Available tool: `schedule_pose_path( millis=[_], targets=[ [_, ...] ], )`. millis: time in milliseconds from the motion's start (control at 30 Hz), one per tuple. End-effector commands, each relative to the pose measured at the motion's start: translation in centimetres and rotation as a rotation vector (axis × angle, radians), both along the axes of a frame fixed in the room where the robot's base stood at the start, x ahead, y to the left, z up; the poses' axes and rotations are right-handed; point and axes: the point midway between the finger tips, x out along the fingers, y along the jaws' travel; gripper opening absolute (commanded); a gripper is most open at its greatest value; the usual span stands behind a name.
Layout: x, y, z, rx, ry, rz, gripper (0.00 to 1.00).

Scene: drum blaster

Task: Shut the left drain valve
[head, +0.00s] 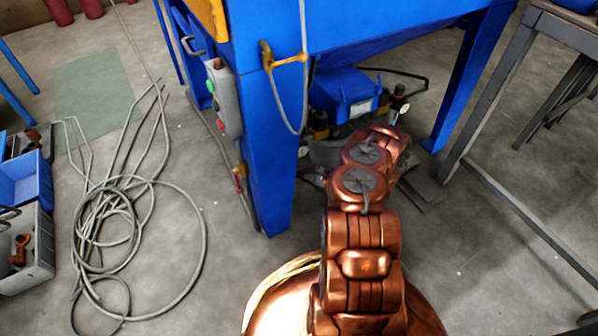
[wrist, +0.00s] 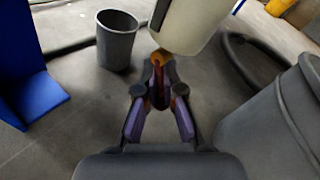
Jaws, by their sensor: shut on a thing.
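In the wrist view, the drain valve shows as an orange-yellow fitting (wrist: 160,57) at the lower end of a pale container (wrist: 190,22). A dark red part (wrist: 158,78), seemingly its handle, hangs below the fitting. My gripper (wrist: 158,90) is shut on this red part, with one finger on each side. The fingers hide some of it, so its exact angle is hard to tell. In the head view, my copper arm reaches under the blue machine (head: 272,130) and the valve and gripper cannot be made out.
In the wrist view, a grey bucket (wrist: 117,40) stands left of the container, a large grey bin (wrist: 275,115) is close at right, and a blue leg (wrist: 35,95) is at left. In the head view, coiled hose (head: 110,215) lies on the floor and a metal table (head: 500,85) stands right.

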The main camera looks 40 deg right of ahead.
Motion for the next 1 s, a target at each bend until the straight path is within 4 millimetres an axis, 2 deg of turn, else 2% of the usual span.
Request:
schedule_pose_path(
  millis=[700, 1000],
  targets=[
    [-0.1, -0.7, 0.8, -0.491, 0.044, 0.001, 0.0],
    [-0.1, -1.0, 1.2, -0.64, 0.055, 0.002, 0.0]
  ],
)
